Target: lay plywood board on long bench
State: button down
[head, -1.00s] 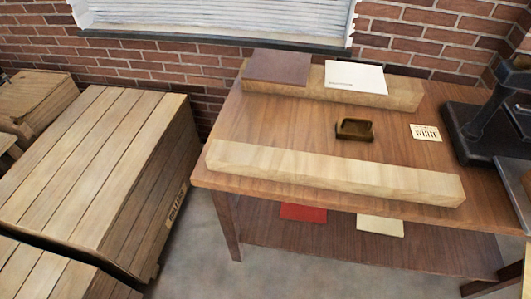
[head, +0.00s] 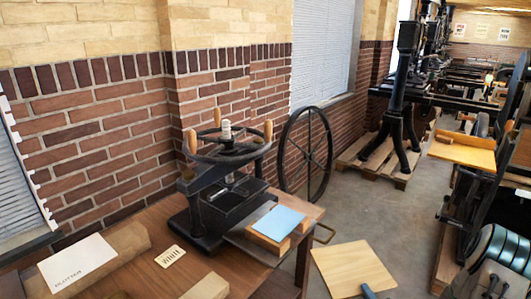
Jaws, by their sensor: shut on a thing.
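The plywood board (head: 350,268) is a flat, pale, square sheet at the bottom middle of the head view. It appears raised in front of the floor, to the right of the wooden bench. Only a small blue-grey tip of my gripper (head: 368,291) shows, at the board's near edge. It is shut on the board; most of the gripper is below the picture. The brown wooden bench (head: 150,225) fills the lower left, only partly in view. I cannot tell whether it is the long bench. The board is apart from it in the picture.
A spoked wheel (head: 306,150) stands behind. Grey floor (head: 345,210) is open beyond the board.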

jog(key=shift+y, duration=0.3)
jog(key=a+r+p, duration=0.1)
jog(key=r+p, duration=0.1)
jog(key=r, duration=0.1)
jog(key=a+r+p, duration=0.1)
jog(key=r+p, duration=0.2)
jog(key=w+a+r+p, duration=0.1)
jog(key=r+p, duration=0.1)
jog(key=r, duration=0.1)
jog(key=shift+a+r+p, duration=0.1)
jog(key=shift+a+p, duration=0.05)
jog(key=shift+p, duration=0.15)
jog(key=w+a+r+n+g+y+p, duration=0.25)
jog(key=a+r+y+p, duration=0.2)
jog(key=a+r, duration=0.35)
notch_tip(320, 180, down, 6)
jog(key=a+b, duration=0.1)
jog(key=b, duration=0.3)
jog(key=shift+w+t+h+b, duration=0.35)
jog(key=shift+w, duration=0.05)
jog(key=shift+a+n, duration=0.15)
jog(key=shift+n, duration=0.1)
